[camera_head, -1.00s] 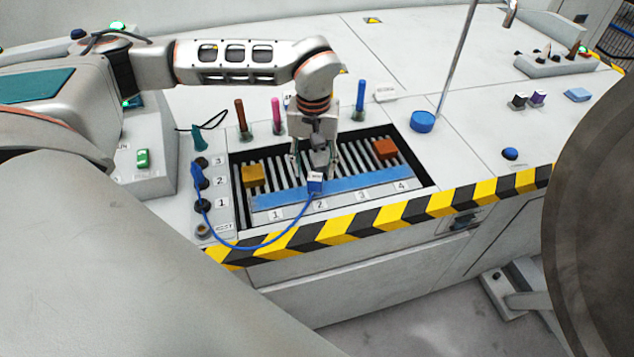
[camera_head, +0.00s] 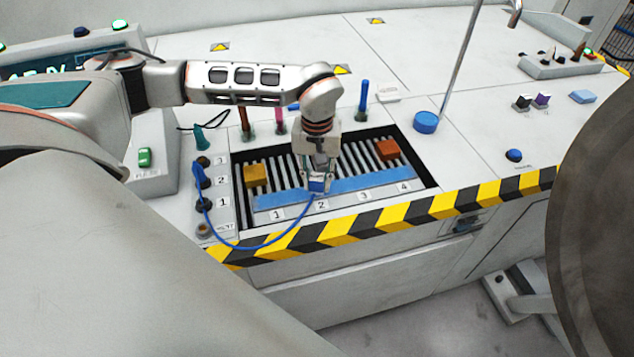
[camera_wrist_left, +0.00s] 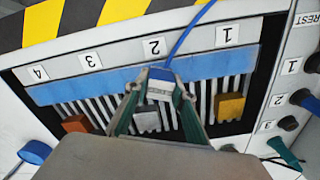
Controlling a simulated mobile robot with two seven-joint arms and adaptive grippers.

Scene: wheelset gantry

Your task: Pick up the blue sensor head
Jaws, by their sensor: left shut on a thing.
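The blue sensor head (camera_head: 319,186) is a small blue block with a pale top, at the number 2 place on the blue strip (camera_head: 372,185). A blue cable (camera_head: 262,243) runs from it to a socket at the left. My left gripper (camera_head: 318,178) points down from above and is shut on the sensor head. In the left wrist view the sensor head (camera_wrist_left: 161,75) sits between the two green fingertips. I cannot tell whether it touches the strip. My right gripper is not in view.
A yellow block (camera_head: 255,176) and an orange block (camera_head: 388,149) stand on the slatted tray at either side. A grey block (camera_wrist_left: 147,118) shows between the fingers. Upright coloured pens (camera_head: 362,98) and a thin tall rod (camera_head: 459,60) stand behind.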

